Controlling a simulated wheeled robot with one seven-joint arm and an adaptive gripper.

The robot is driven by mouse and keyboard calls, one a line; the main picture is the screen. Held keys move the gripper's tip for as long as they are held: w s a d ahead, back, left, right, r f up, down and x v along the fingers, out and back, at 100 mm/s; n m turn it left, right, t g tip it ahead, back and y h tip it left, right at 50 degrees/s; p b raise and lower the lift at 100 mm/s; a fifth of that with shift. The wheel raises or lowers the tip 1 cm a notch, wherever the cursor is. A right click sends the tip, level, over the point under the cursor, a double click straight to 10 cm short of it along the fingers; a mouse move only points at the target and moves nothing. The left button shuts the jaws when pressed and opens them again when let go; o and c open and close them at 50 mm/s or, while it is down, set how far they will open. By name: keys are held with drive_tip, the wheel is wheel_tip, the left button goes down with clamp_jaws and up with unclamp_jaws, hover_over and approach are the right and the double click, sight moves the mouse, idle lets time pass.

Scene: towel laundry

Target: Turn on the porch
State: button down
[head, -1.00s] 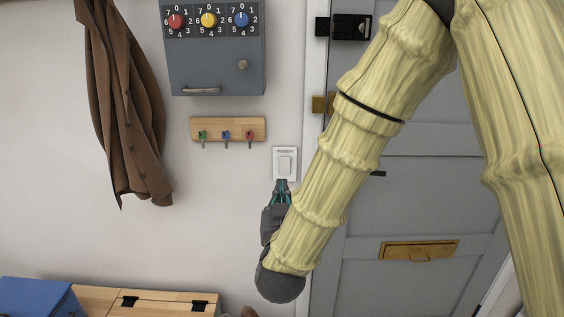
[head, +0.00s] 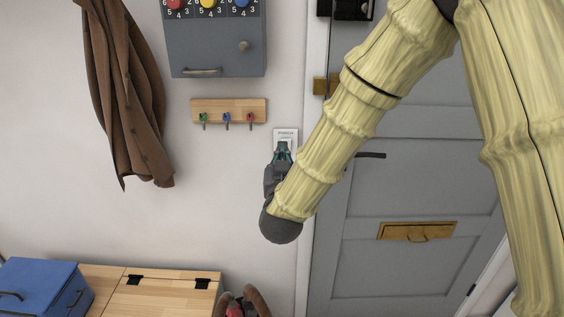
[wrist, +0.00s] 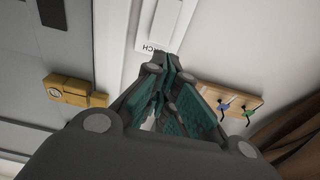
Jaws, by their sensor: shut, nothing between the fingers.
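A white wall switch (head: 286,134) labelled for the porch is on the wall between the hook rail and the door. My gripper (head: 284,146) is shut and empty, with its fingertips in front of the switch and covering most of it. In the wrist view my gripper (wrist: 168,58) points at the lower end of the switch plate (wrist: 166,22), where part of the label shows. I cannot tell whether the fingertips touch the switch, and its rocker position is largely hidden in the head view.
A wooden hook rail (head: 228,111) with coloured hooks is left of the switch, below a grey cabinet (head: 215,48) with dials. A grey door (head: 420,190) is at right. A brown coat (head: 130,100) hangs at left. A wooden bench (head: 170,295) and blue box (head: 42,285) are below.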

drive_tip(key=shift+w+r+p, duration=0.2)
drive_tip(key=shift+w+p, duration=0.1)
drive_tip(key=shift+w, duration=1.25)
drive_tip(key=shift+w+r+p, duration=0.15)
drive_tip(key=shift+w+p, duration=0.15)
drive_tip(key=shift+w, duration=1.25)
